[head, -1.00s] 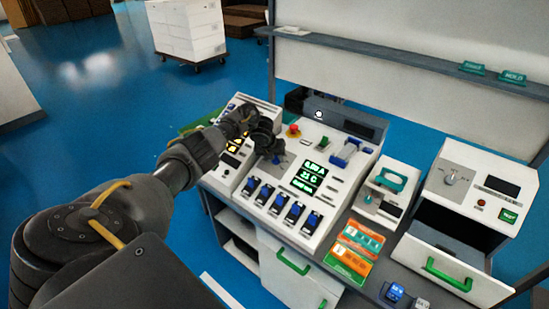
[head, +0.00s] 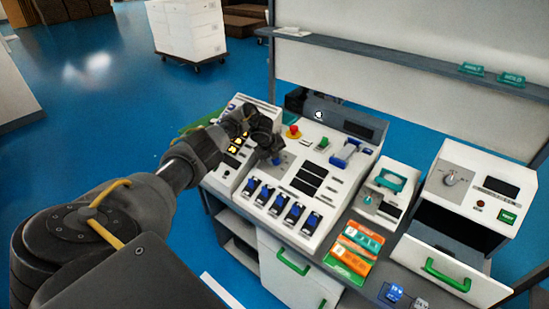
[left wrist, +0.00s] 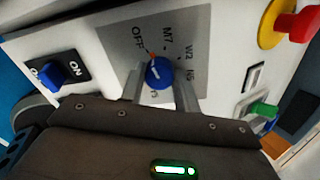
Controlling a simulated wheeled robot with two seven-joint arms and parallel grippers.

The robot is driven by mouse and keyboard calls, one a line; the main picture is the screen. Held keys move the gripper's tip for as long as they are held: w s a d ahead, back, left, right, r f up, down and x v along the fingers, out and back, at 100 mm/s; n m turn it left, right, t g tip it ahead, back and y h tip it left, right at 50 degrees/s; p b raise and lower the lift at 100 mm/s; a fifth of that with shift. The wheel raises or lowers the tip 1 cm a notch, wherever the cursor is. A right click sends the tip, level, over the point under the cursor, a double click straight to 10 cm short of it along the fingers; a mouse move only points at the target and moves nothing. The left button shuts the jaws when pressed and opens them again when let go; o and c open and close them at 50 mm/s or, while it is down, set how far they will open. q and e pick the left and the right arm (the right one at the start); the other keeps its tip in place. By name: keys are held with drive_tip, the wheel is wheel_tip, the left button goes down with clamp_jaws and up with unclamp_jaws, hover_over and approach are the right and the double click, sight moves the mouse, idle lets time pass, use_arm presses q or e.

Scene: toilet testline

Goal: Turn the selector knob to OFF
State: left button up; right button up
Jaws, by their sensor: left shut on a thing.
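The selector knob (left wrist: 159,73) is blue with a white line, on a grey plate (left wrist: 113,42) with printed positions around it. An orange mark sits at its upper edge, close to the OFF label (left wrist: 139,39). My left gripper (left wrist: 160,84) has one finger on each side of the knob and is shut on it. In the head view my left gripper (head: 272,152) is over the left-middle of the control panel (head: 318,147) and hides most of the knob. The panel's display (head: 309,178) is dark. The right gripper is out of view.
Several blue rocker switches (head: 279,205) line the front. An open drawer (head: 447,263) juts out at the right.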

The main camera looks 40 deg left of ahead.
use_arm(q)
drive_tip(key=shift+n, duration=0.8)
drive_tip(key=o, duration=1)
drive_tip(key=shift+s+r, duration=0.15)
drive_tip(key=shift+r, duration=0.35)
drive_tip(key=v, duration=0.9)
drive_tip(key=shift+s+r+b, duration=0.25)
drive_tip(key=shift+r+b, duration=0.05)
drive_tip(key=shift+r, duration=0.05)
